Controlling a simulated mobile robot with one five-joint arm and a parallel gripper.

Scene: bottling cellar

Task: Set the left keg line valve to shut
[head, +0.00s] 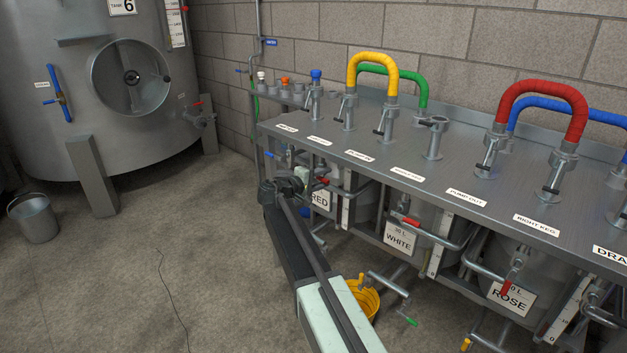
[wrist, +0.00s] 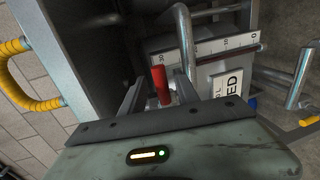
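A red valve handle (head: 323,181) shows beside my gripper (head: 300,178), under the bench's left part, near the keg signed RED (head: 320,200). In the wrist view the red handle (wrist: 160,85) stands between the two fingers of my gripper (wrist: 160,88), with a gap showing at its sides. The gripper looks open around it; contact cannot be made out. The valve's body and pipe are mostly hidden by my gripper and arm. I cannot read a label naming this the left keg line.
The steel bench (head: 450,165) carries yellow, green, red and blue hoses. Red-handled valves are by the WHITE sign (head: 398,240) and the ROSE sign (head: 510,298). A yellow bucket (head: 364,297) is close right of my arm. A tank (head: 100,90) stands left; the floor between is open.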

